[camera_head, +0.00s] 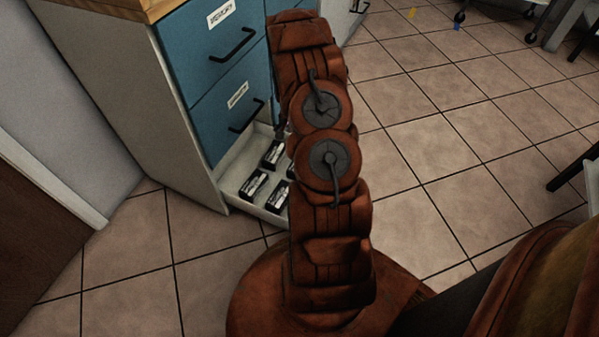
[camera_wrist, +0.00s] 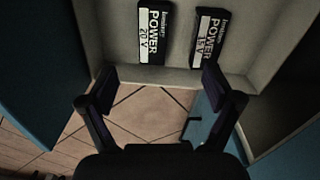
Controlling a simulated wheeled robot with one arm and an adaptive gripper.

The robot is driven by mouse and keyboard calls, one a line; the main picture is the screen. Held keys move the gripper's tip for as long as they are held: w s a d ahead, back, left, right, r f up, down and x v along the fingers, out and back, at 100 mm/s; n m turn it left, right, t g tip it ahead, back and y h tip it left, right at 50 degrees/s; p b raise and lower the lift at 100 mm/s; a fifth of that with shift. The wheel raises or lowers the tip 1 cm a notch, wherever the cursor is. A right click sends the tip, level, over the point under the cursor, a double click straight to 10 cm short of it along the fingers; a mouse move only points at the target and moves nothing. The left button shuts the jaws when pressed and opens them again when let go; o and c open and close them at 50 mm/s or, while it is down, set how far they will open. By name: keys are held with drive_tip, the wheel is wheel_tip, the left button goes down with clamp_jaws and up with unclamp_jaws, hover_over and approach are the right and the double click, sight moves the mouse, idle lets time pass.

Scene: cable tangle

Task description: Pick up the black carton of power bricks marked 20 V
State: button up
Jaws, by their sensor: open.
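The black carton marked POWER 20 V (camera_wrist: 152,35) lies in the open drawer, left of centre at the top of the wrist view, its label upward. A second black carton marked POWER (camera_wrist: 207,38) lies to its right, tilted in the picture; its voltage is hard to read. My gripper (camera_wrist: 158,80) is open and empty, its fingers apart near the drawer's edge, below both cartons in the picture. In the head view several black cartons (camera_head: 253,185) lie in the drawer, their labels too small to read.
The pale open drawer (camera_head: 238,203) is the lowest of a cabinet with blue drawer fronts (camera_head: 230,100). Its wall (camera_wrist: 180,77) also shows in the wrist view. A blue front flanks the wrist view's left side.

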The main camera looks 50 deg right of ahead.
drive_tip(key=shift+m, duration=0.6)
drive_tip(key=d+f, duration=0.1)
drive_tip(key=f, duration=0.2)
drive_tip(key=d+f+b, duration=0.1)
drive_tip(key=f, duration=0.2)
drive_tip(key=s+d+f+b, duration=0.1)
drive_tip(key=f, duration=0.2)
wheel_tip(320, 180, down, 2)
drive_tip(key=shift+s+f+b, duration=0.1)
drive_tip(key=shift+f+b, duration=0.05)
drive_tip(key=shift+b, duration=0.3)
drive_tip(key=f+b, duration=0.1)
drive_tip(key=f, duration=0.1)
drive_tip(key=f+b, duration=0.1)
drive_tip(key=f, duration=0.2)
drive_tip(key=shift+w+f+b, duration=0.2)
drive_tip(key=shift+f+b, duration=0.1)
drive_tip(key=shift+b, duration=0.05)
drive_tip(key=shift+r, duration=0.1)
drive_tip(key=shift+c, duration=0.3)
drive_tip(key=c, duration=1.5)
